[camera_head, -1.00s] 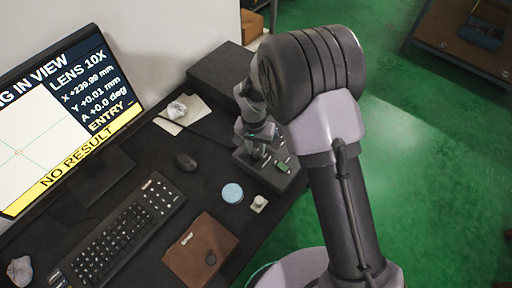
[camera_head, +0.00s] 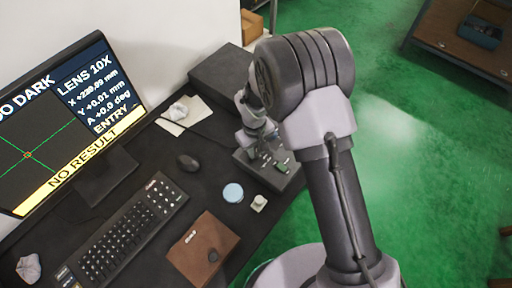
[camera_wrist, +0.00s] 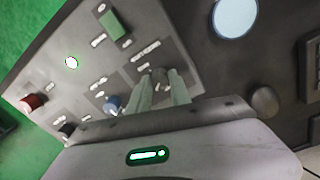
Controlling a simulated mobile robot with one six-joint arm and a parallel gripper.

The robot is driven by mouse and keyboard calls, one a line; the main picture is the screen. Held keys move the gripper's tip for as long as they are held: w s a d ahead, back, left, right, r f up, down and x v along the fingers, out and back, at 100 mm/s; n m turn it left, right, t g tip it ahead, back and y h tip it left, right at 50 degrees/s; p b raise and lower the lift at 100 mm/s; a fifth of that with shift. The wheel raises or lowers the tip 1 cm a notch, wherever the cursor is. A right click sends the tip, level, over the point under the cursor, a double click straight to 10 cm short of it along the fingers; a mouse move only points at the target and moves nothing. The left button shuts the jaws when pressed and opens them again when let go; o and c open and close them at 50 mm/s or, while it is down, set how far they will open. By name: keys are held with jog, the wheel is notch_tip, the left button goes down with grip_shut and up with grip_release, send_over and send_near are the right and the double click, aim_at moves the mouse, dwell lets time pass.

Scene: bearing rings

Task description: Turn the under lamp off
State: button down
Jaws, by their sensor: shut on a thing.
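The control panel (camera_head: 250,165) on the desk stands under my gripper, and it fills the upper left of the wrist view (camera_wrist: 60,85). My gripper (camera_wrist: 163,88) is shut on a small dark knob (camera_wrist: 159,74) on the panel, partly hidden by the fingers. The panel also has a green block (camera_wrist: 112,25), a lit white-green spot (camera_wrist: 71,63), a red knob (camera_wrist: 33,102), a blue knob (camera_wrist: 112,104) and a black knob (camera_wrist: 67,130). The labels are too blurred to read. The monitor (camera_head: 70,120) shows a dark picture with green crosshairs, "OO DARK" and "NO RESULT".
A mouse (camera_head: 187,162), a keyboard (camera_head: 125,230) and a brown notebook (camera_head: 201,249) lie on the desk. A dark box (camera_head: 222,75) stands behind.

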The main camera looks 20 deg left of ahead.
aim_at(256, 154)
jog(key=n+p, duration=0.1)
jog(key=n, duration=0.4)
jog(key=shift+r+p, duration=0.1)
jog(key=shift+p, duration=0.3)
jog(key=n+p, duration=0.1)
jog(key=n, duration=0.4)
jog(key=shift+n, duration=0.3)
jog(key=c, duration=1.2)
grip_release()
jog(key=r+p, duration=0.1)
jog(key=r, duration=0.4)
jog(key=r+p, duration=0.2)
jog(key=r, duration=0.4)
jog(key=r+p, duration=0.2)
jog(key=r, duration=0.4)
jog(key=shift+s+d+r, duration=0.1)
jog(key=shift+s, duration=0.2)
